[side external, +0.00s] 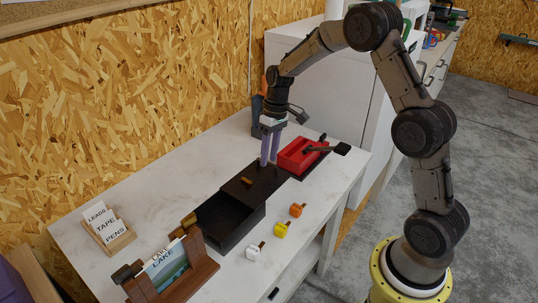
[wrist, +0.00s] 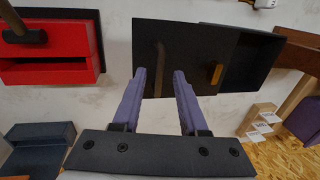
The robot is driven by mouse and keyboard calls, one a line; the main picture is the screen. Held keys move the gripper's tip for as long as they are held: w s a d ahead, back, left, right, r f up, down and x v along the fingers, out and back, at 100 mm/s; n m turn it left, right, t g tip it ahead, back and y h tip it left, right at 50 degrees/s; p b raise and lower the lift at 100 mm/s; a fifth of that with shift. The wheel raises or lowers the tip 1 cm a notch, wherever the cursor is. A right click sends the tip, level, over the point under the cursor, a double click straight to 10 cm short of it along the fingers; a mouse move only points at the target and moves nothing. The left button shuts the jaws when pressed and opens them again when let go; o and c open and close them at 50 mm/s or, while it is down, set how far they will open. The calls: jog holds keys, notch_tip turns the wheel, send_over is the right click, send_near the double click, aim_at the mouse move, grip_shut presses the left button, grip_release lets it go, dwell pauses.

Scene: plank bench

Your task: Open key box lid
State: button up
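A black box (side external: 215,224) sits in the middle of the bench with its left part open and empty. A flat black panel (side external: 262,190), apparently its lid, covers the part on the right and carries a small golden-brown knob (side external: 247,181). In the wrist view the panel (wrist: 190,40) also shows the knob (wrist: 216,73) and a thin brown bar (wrist: 159,58). My gripper (side external: 269,164) is over the panel's far right end, fingers pointing down. In the wrist view my gripper (wrist: 159,72) is open, with the bar showing between its fingertips. I cannot tell whether they touch the panel.
A red box (side external: 300,155) with a dark-handled tool (side external: 325,149) across it stands close on the right. Orange (side external: 296,210), yellow (side external: 281,229) and white (side external: 254,252) tagged pieces lie in front. A wooden picture stand (side external: 175,270) and card holder (side external: 108,230) are at left. The back left bench is clear.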

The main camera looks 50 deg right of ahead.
notch_tip(320, 180, up, 14)
jog(key=d, duration=0.2)
jog(key=shift+d+f, duration=0.25)
jog(key=shift+d, duration=0.05)
dwell(0.4)
jog(key=s+a+r+n+t+h, duration=0.1)
jog(key=s+a+r+n+t, duration=0.15)
jog(key=s+a+r, duration=0.8)
jog(key=s+f+t, duration=0.1)
jog(key=s+f, duration=0.1)
jog(key=s, duration=0.3)
jog(key=s+f+m+t, duration=0.1)
jog(key=s+f, duration=0.2)
jog(key=s, duration=0.3)
jog(key=s+f+m+t+h, duration=0.1)
jog(key=s+f, duration=0.2)
jog(key=s, duration=0.3)
jog(key=shift+s, duration=0.15)
